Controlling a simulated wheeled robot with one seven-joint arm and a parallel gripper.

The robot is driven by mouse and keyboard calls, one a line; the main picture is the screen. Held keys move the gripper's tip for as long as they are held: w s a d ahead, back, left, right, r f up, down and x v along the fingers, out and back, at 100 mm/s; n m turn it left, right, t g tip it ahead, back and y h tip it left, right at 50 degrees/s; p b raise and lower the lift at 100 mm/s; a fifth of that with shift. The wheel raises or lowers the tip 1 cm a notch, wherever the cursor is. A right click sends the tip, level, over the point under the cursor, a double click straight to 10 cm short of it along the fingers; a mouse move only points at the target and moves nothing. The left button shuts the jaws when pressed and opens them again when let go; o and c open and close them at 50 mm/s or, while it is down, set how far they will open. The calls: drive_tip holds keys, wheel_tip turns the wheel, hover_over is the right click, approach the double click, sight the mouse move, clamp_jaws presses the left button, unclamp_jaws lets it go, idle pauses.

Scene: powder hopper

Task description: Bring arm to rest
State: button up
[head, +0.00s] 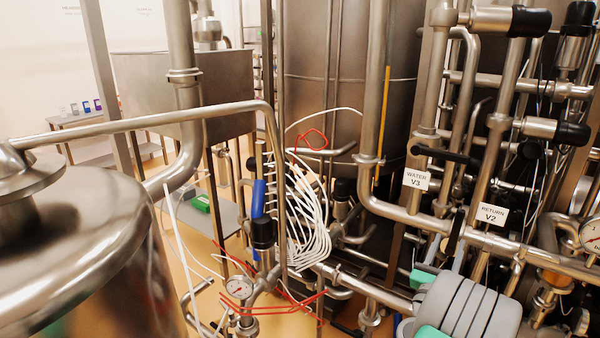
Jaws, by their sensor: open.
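Part of my arm (466,306), grey rounded segments with green parts, shows at the bottom right of the head view. It sits in front of the lower pipes. I make out no gripper fingers in this view. Whether the arm touches the pipes behind it cannot be told.
Steel pipes with V3 (416,180) and V2 (491,214) labels stand close around the arm. A pressure gauge (591,236) is at the right edge. A large steel vessel (75,250) fills the left. White hoses (312,225) hang in the middle. Floor shows between the vessel and pipes.

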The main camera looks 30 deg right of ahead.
drive_tip(key=w+a+f+n+t+y, duration=0.2)
drive_tip(key=w+f+n+t+y, duration=0.15)
drive_tip(key=n, duration=0.35)
drive_tip(key=w+a+f+n+t+y, duration=0.2)
drive_tip(key=w+a+n+t+y, duration=0.15)
drive_tip(key=w+n, duration=0.2)
drive_tip(key=w+a+f+n+g+y, duration=0.1)
drive_tip(key=a+f+n+y, duration=0.3)
drive_tip(key=f+n, duration=0.15)
drive_tip(key=w+a+f+n+g+y, duration=0.1)
drive_tip(key=w+a+f+n+y, duration=0.1)
drive_tip(key=a+f+n+y, duration=0.25)
drive_tip(key=s+a+f+n+g+y, duration=0.75)
drive_tip(key=s+a+f+n, duration=0.5)
drive_tip(key=f, duration=0.25)
drive_tip(key=s+a+r+n+g, duration=0.4)
drive_tip(key=s+a+r+g, duration=0.25)
drive_tip(key=s, duration=0.25)
drive_tip(key=w+a+r+n+t+h, duration=0.2)
drive_tip(key=w+a+r+n, duration=0.6)
drive_tip(key=w+a+r, duration=0.4)
drive_tip(key=a+r+t, duration=0.1)
drive_tip(key=a+r, duration=0.2)
drive_tip(key=shift+w+a+r+n+h, duration=0.2)
drive_tip(key=shift+a+r+n+h, duration=0.2)
